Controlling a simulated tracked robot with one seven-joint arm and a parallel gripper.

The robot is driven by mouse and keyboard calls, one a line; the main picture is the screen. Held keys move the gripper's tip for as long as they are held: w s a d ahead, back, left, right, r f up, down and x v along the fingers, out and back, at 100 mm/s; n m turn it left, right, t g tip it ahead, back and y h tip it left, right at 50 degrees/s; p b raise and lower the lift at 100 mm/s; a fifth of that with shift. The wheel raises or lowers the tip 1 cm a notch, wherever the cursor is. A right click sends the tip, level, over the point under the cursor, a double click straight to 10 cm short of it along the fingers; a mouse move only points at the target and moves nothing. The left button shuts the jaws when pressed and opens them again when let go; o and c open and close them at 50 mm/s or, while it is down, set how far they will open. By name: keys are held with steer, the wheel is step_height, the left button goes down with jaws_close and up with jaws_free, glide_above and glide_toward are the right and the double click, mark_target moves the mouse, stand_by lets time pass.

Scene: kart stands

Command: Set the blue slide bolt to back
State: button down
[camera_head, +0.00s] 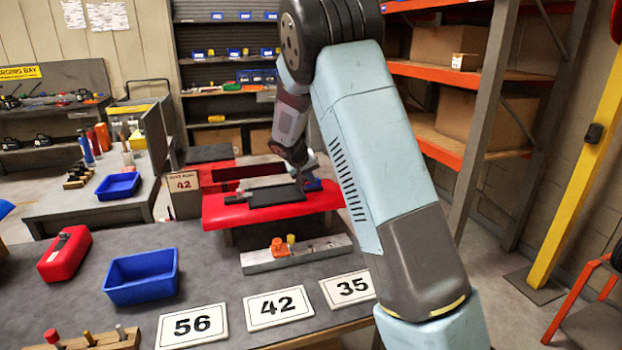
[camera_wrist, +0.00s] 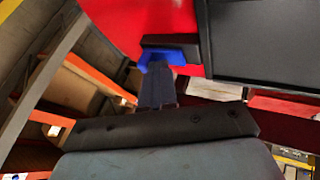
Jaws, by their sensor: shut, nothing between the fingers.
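The blue slide bolt (camera_head: 313,185) shows as a small blue piece at the right end of a dark panel on the red kart body (camera_head: 240,213). In the wrist view the blue bolt (camera_wrist: 168,53) sits beside a dark bracket at the edge of the red surface. My gripper (camera_head: 306,175) is at the bolt, pointing down, with its fingers shut and nothing held. In the wrist view the fingertips (camera_wrist: 158,72) reach the blue piece; whether they touch it I cannot tell. The arm and fingers partly hide the bolt, so its exact position is unclear.
A grey block with orange and yellow knobs (camera_head: 262,260) lies in front of the kart. A blue bin (camera_head: 142,290), a red case (camera_head: 64,256) and number cards (camera_head: 277,307) are on the table. Orange-edged shelves (camera_head: 436,146) stand at the right.

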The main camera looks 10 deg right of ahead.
mark_target(298, 193)
steer(key=shift+d, duration=0.15)
steer(key=a, duration=0.4)
steer(key=shift+s+a, duration=0.15)
steer(key=shift+a, duration=0.15)
steer(key=v, duration=0.9)
steer(key=shift+s+r, duration=0.15)
steer(key=shift+r, duration=0.15)
